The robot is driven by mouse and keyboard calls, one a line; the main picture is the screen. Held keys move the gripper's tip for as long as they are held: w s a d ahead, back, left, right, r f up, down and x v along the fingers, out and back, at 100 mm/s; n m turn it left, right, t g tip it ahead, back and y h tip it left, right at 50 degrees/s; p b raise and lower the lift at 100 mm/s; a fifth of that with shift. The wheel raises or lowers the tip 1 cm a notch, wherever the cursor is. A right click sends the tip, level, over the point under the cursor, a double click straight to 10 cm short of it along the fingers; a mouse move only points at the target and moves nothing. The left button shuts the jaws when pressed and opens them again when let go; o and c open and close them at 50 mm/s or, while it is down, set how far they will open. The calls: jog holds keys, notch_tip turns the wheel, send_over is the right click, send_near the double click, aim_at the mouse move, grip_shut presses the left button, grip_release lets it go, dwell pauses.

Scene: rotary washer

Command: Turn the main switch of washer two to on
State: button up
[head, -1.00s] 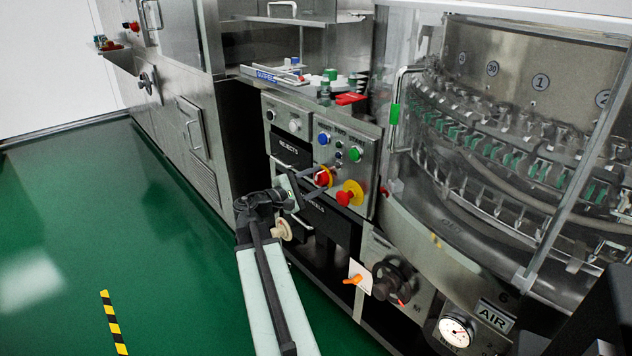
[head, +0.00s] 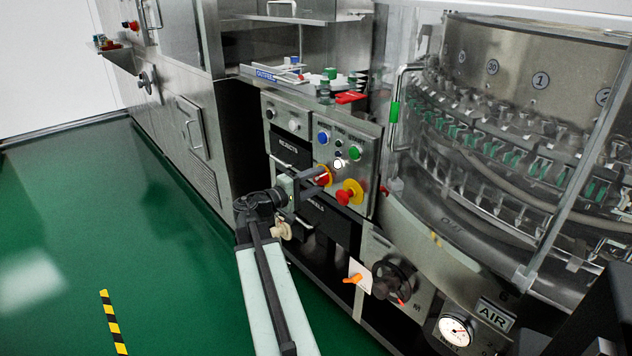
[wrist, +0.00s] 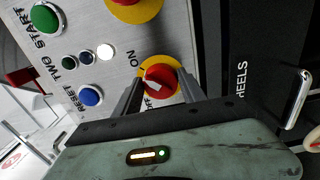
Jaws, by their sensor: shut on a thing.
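The main switch, a red rotary knob on a yellow plate, is on the grey control panel in the head view (head: 324,175) and the wrist view (wrist: 162,80). ON and OFF labels stand beside it in the wrist view. My gripper (head: 318,176) is at the knob, with its two dark fingers on either side of it in the wrist view (wrist: 160,76). It is shut on the knob. A white mark shows on the knob, but I cannot tell its exact setting. A white lamp (head: 338,163) on the panel is lit; it also shows in the wrist view (wrist: 105,52).
A red mushroom button (head: 344,197) on a yellow plate sits right beside the switch. Blue (head: 323,138) and green (head: 355,153) buttons are above. Drawer handles (head: 292,162) stick out at left. A handwheel (head: 393,279) is lower right.

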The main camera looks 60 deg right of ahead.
dwell(0.3)
jog(key=o, duration=1.3)
jog(key=v, duration=0.8)
